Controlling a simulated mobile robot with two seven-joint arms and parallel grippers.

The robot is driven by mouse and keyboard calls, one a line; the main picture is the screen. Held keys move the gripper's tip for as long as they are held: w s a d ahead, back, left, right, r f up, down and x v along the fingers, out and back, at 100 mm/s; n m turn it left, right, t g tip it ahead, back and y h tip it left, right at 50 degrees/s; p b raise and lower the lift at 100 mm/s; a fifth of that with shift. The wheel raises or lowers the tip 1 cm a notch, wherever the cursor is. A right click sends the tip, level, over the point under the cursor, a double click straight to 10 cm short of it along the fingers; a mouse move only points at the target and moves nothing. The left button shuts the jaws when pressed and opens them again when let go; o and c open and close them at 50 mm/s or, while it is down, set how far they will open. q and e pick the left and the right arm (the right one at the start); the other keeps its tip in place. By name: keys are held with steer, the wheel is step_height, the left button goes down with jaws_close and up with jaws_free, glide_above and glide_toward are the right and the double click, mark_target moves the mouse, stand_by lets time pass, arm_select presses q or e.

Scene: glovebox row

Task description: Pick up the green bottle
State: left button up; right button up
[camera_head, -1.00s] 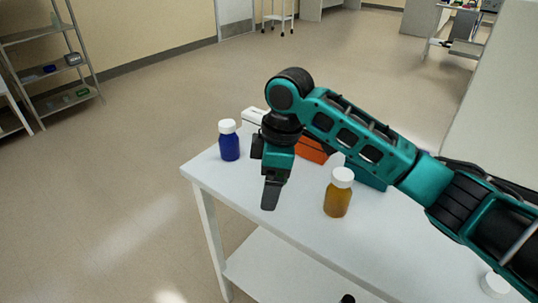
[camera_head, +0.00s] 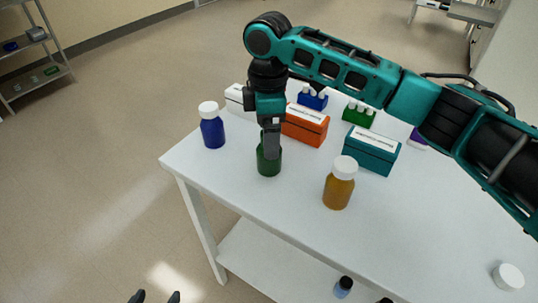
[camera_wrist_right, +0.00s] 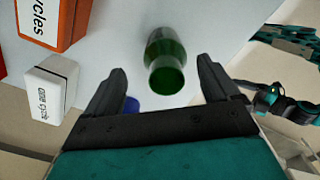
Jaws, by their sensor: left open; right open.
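The green bottle (camera_head: 269,168) stands upright on the white table, near its front left edge. My right gripper (camera_head: 272,154) points down at it and hides part of its top. There is a gap on both sides, and no contact is visible. My left gripper (camera_head: 155,297) shows only as two parted dark fingertips at the bottom edge, away from the table and empty.
A blue bottle (camera_head: 212,132) stands left and an amber bottle (camera_head: 337,191) right of the green one. An orange box (camera_head: 306,129) and a teal box (camera_head: 371,155) stand behind. The white table (camera_head: 300,230) is clear in front. A white lid (camera_head: 508,276) is at lower right.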

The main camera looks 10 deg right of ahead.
steer(key=shift+s+a+f+b, duration=0.1)
steer(key=shift+s+f+b, duration=0.1)
steer(key=shift+f, duration=1.15)
steer(key=shift+s+f+b, duration=0.1)
steer(key=shift+s+f, duration=0.05)
steer(key=shift+f, duration=1.15)
steer(key=shift+r, duration=0.1)
steer(key=c, duration=1.3)
